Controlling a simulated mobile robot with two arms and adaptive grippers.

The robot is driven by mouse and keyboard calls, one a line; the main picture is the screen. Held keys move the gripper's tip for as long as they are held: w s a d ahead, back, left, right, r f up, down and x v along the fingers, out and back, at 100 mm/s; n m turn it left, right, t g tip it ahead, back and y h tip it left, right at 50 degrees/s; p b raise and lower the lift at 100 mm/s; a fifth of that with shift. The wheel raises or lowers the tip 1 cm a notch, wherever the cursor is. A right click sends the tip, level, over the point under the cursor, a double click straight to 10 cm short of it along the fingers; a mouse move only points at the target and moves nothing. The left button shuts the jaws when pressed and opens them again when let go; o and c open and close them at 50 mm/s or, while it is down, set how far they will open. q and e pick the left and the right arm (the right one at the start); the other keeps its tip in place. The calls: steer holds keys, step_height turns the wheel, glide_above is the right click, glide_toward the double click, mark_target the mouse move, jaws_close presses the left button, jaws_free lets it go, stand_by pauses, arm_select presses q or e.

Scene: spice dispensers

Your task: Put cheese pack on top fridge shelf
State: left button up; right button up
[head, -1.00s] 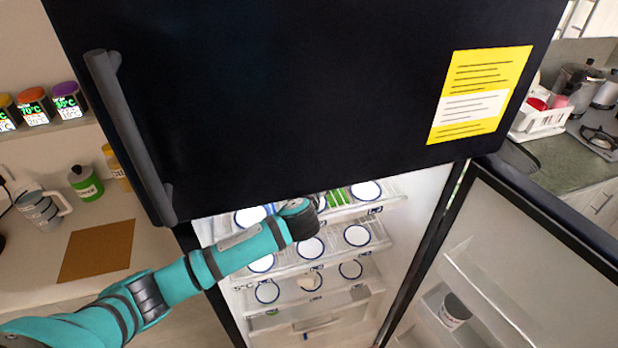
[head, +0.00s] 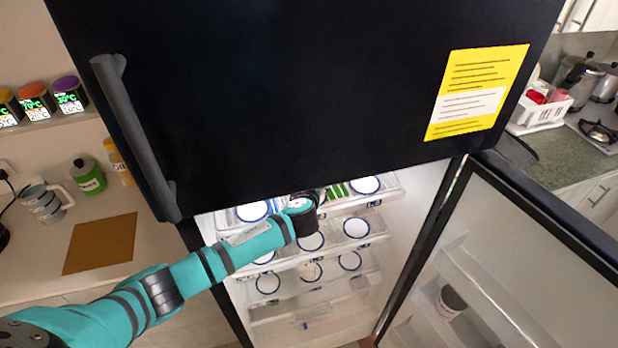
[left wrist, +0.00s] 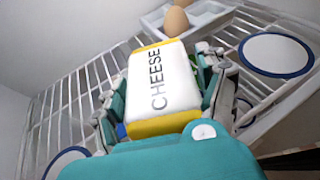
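A white cheese pack (left wrist: 160,82) with yellow ends and the word CHEESE shows in the left wrist view. It lies between the fingers of my left gripper (left wrist: 165,85), which appear to press on both its sides. The pack is above a white wire fridge shelf (left wrist: 62,112); whether it touches the wires I cannot tell. In the head view my left arm reaches into the open fridge at the top shelf (head: 385,190), just under the dark upper door. The gripper's fingers and the pack are mostly hidden there. My right gripper is not in view.
Brown eggs in a white tray (left wrist: 205,22) and a blue-rimmed round lid (left wrist: 276,55) are near the pack. In the head view several blue-rimmed containers fill the shelves. The upper door (head: 300,100) hangs overhead, and the open lower door (head: 520,250) stands at right.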

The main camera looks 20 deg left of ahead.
arm_select(q)
steer(key=o, duration=0.3)
steer(key=shift+o, duration=0.2)
steer(key=shift+r, duration=0.2)
steer(key=shift+s+d, duration=0.1)
steer(key=shift+s, duration=0.35)
steer(key=b+v, duration=0.2)
steer(key=v, duration=0.9)
steer(key=shift+r, duration=0.25)
